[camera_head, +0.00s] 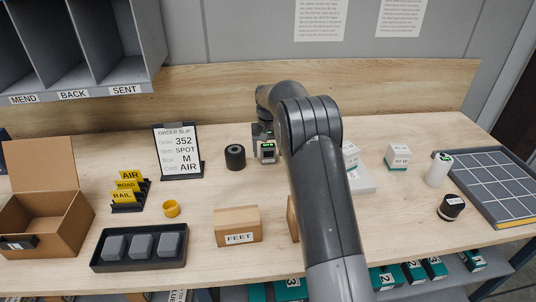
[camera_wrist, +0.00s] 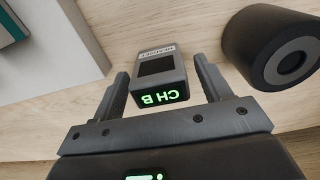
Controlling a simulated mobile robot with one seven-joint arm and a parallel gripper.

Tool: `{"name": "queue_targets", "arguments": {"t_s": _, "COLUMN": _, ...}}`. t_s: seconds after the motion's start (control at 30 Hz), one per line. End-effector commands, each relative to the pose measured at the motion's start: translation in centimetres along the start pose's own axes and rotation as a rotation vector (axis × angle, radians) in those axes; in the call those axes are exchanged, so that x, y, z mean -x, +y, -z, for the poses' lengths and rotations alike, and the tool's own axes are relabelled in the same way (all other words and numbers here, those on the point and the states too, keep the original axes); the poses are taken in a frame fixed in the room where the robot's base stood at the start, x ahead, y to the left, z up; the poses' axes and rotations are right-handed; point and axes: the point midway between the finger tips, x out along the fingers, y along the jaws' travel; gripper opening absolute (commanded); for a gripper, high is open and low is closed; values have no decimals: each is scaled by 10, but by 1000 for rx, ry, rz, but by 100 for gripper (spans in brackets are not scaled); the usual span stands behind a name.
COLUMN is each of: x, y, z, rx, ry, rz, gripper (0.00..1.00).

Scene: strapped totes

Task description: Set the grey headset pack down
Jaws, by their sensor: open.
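The grey headset pack (camera_head: 268,154) stands on the wooden bench top near the back. In the wrist view the pack (camera_wrist: 156,62) shows a dark panel, a label and a lit green "CH B" display. My gripper (camera_wrist: 161,80) is open, with one finger on each side of the pack. A gap shows between each finger and the pack's sides. In the head view my gripper (camera_head: 264,138) is just above and behind the pack, partly hidden by my arm.
A black roll (camera_head: 235,157) stands close to the left of the pack; it also shows in the wrist view (camera_wrist: 272,48). A white flat box (camera_head: 362,180) lies to the right, partly behind my arm. The order slip stand (camera_head: 178,153) is farther left.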

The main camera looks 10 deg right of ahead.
Motion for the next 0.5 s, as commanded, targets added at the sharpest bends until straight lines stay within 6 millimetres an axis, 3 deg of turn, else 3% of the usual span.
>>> {"name": "queue_targets", "arguments": {"t_s": 0.3, "x": 69, "y": 0, "z": 0, "rx": 0, "ry": 4, "rz": 0, "gripper": 71}}
{"name": "queue_targets", "arguments": {"t_s": 0.5, "x": 96, "y": 0, "z": 0, "rx": 0, "ry": 2, "rz": 0, "gripper": 71}}
